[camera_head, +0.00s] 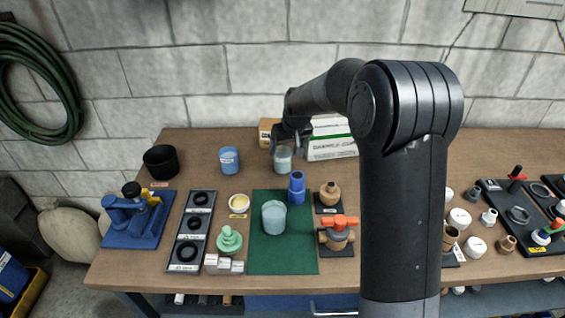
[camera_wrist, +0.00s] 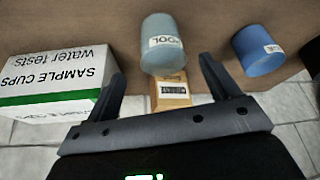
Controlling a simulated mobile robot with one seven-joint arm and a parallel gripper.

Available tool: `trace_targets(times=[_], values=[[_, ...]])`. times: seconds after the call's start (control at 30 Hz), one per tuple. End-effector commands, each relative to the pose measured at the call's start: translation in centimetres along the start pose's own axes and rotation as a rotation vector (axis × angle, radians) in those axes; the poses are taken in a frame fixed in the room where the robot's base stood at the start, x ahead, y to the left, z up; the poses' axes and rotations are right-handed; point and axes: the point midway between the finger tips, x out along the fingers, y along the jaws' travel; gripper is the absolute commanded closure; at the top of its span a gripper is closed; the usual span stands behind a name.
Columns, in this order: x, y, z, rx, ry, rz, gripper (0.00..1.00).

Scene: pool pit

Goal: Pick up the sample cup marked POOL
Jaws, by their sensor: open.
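The sample cup marked POOL (camera_wrist: 163,50) is a pale grey-blue cup with a white label. It stands at the back of the workbench in the head view (camera_head: 283,160). My gripper (camera_head: 290,138) is at the back of the bench, just above and behind that cup. In the wrist view my gripper (camera_wrist: 161,70) is open, its two fingers apart with the cup showing between and beyond their tips. Nothing is held. Whether the fingers reach either side of the cup cannot be told.
A blue labelled cup (camera_head: 229,160) stands left of the POOL cup. A SAMPLE CUPS box (camera_head: 333,150) stands to its right, a small cardboard box (camera_head: 267,132) behind. An unlabelled-looking cup (camera_head: 274,218) is on the green mat (camera_head: 283,260) in front, beside blue fittings (camera_head: 297,188).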

Motion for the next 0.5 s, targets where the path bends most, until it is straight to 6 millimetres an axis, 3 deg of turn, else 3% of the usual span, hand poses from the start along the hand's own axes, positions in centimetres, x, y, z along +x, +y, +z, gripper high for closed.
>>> trace_targets(times=[0.27, 0.5], values=[[2.4, -0.1, -0.2, -0.001, -0.001, 0.0, 0.19], [5.6, -0.3, -0.8, -0.001, -0.001, -0.001, 0.19]])
